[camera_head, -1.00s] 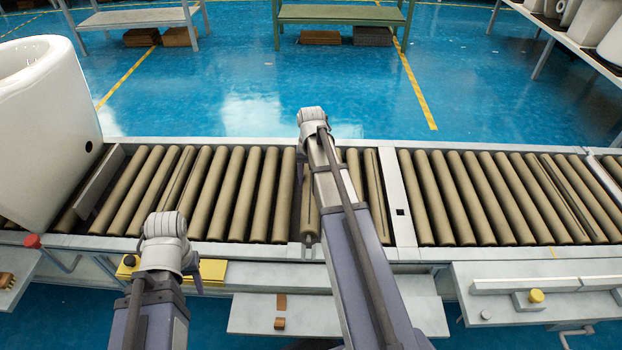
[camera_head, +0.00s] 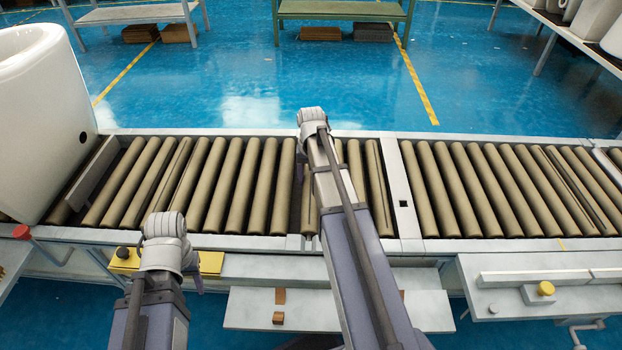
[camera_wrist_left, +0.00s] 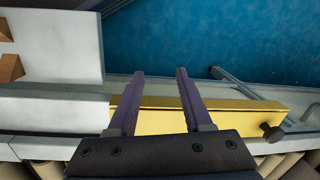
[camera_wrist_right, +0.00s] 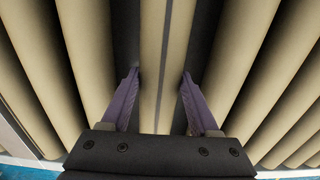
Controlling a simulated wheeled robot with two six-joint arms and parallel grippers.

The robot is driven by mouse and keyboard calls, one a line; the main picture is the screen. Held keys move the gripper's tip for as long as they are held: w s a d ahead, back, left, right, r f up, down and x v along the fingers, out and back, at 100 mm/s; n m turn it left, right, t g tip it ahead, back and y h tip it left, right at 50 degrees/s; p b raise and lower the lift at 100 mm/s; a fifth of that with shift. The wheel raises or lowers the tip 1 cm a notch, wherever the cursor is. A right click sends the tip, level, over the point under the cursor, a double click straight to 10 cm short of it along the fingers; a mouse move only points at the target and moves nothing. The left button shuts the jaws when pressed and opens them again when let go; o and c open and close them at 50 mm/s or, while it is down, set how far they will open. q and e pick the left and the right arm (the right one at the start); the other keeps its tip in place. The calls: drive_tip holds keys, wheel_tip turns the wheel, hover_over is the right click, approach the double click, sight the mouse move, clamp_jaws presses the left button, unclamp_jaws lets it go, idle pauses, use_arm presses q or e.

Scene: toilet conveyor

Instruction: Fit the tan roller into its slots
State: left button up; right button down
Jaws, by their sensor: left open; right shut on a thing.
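The tan roller (camera_head: 310,218) is largely hidden under my right arm in the head view. Its near end shows at the inner edge of the front rail (camera_head: 262,243). I cannot tell whether its ends sit in the slots. In the right wrist view the roller (camera_wrist_right: 152,60) runs lengthwise between the fingers, with dark gaps on both sides. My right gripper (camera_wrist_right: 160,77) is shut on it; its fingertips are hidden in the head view. My left gripper (camera_wrist_left: 175,72) is open and empty above the yellow panel (camera_wrist_left: 235,122) at the conveyor's front.
Neighbouring rollers (camera_wrist_right: 85,60) lie close on both sides. A white toilet (camera_head: 40,110) stands at the conveyor's left end. A front shelf (camera_head: 255,312) holds a small brown block (camera_head: 278,318). A grey crossbar (camera_head: 405,205) stands right of the gap. Blue floor is open behind.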

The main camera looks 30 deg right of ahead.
sight(311, 176)
drive_tip(key=shift+f, duration=0.25)
drive_tip(key=shift+c, duration=0.7)
unclamp_jaws()
drive_tip(key=shift+r, duration=0.2)
wheel_tip(311, 176, up, 13)
drive_tip(key=p, duration=1.3)
